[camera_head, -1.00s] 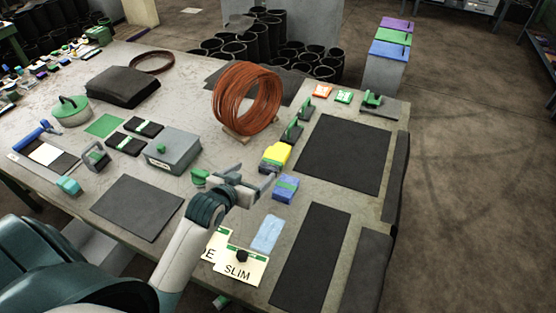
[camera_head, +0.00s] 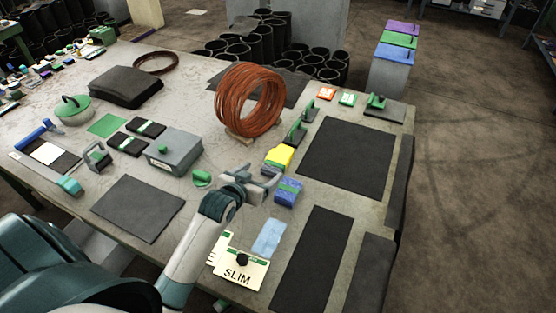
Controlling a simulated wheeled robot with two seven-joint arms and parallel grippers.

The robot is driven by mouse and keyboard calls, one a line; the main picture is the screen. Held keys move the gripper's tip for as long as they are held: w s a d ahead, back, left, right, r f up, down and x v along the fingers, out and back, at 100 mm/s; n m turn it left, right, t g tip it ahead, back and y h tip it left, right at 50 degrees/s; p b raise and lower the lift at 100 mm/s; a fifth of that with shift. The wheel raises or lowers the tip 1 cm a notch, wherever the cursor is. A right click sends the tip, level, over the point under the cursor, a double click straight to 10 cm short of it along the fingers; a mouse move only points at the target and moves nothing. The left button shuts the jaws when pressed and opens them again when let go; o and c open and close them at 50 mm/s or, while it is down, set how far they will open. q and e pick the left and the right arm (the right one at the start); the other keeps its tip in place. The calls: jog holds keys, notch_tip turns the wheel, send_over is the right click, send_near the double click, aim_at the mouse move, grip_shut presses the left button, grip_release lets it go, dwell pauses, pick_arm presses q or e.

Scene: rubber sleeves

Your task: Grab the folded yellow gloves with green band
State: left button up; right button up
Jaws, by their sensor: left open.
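The folded yellow gloves (camera_head: 281,155) lie on the table, left of the upper dark mat. Their green band is hard to make out from here. My left gripper (camera_head: 272,182) is open and empty, just below the yellow gloves in the picture, with its fingers pointing right. One finger is close to the gloves' near end; I cannot tell whether it touches. A folded blue pair with a green band (camera_head: 289,188) lies right beside the fingertips. My right gripper is not in view.
A copper-coloured coil (camera_head: 249,100) stands behind the gloves. Green-handled tools (camera_head: 296,130) lie beyond them. A grey box (camera_head: 174,153) stands to the left. Dark mats (camera_head: 346,157) cover the right side.

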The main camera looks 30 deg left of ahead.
aim_at(277, 159)
pick_arm(q)
jog(key=p+x, duration=0.1)
jog(key=x, duration=0.8)
jog(key=shift+p, duration=0.35)
jog(key=shift+w, duration=0.1)
jog(key=shift+w+f+p, duration=0.2)
jog(key=shift+w+p, duration=0.45)
jog(key=shift+w, duration=0.3)
jog(key=shift+p+x, duration=0.3)
jog(key=shift+x, duration=1.25)
jog(key=shift+s, duration=0.1)
jog(key=shift+a, duration=0.1)
jog(key=c, duration=1.2)
